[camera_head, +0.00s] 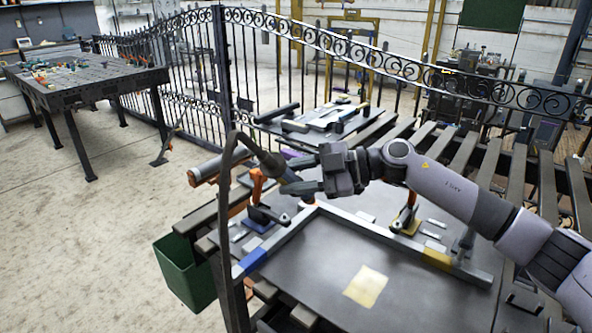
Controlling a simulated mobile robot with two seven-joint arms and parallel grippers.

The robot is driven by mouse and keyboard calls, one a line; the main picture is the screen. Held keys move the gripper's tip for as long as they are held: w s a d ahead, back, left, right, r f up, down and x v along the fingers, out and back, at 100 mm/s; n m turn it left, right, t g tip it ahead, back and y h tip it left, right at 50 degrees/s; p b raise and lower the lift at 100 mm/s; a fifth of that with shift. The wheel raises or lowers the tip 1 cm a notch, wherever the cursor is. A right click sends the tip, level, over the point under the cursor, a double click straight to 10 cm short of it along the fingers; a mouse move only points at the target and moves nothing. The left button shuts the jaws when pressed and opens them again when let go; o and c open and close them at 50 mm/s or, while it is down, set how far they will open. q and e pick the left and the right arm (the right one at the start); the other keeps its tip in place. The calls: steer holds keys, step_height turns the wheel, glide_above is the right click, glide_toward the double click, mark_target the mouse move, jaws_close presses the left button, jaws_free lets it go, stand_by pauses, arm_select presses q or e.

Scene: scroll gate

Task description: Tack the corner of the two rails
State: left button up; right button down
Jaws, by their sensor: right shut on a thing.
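Two light grey rails lie on the dark welding table (310,265). The left rail (282,237) runs toward the front left and has a blue band near its end. The right rail (375,230) runs to the right and has a yellow band. They meet at a corner (312,206). My right gripper (300,175) is shut on a dark welding torch (270,160), whose lower end points down close above the corner. I cannot tell whether the tip touches it. The gripper partly hides the torch. My left gripper is out of view.
An orange-handled clamp (257,188) stands by the left rail and another clamp (408,215) by the right rail. A dark hose (226,210) hangs from the torch at left. A yellow sheet (366,286) lies on the table. A green bin (185,273) stands at left.

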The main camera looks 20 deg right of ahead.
mark_target(284, 162)
steer(key=shift+s+a+r+p, duration=0.3)
steer(key=shift+s+r+p, duration=0.1)
steer(key=shift+r, duration=0.2)
steer(key=shift+s+a+r+p, duration=0.3)
steer(key=shift+r+p, duration=0.1)
steer(key=shift+r, duration=0.2)
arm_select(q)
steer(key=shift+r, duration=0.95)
arm_select(e)
steer(key=shift+s+a+r, duration=0.6)
steer(key=shift+a+r, duration=0.05)
steer(key=shift+r, duration=0.2)
steer(key=shift+s+a+r, duration=0.6)
steer(key=shift+r, duration=0.25)
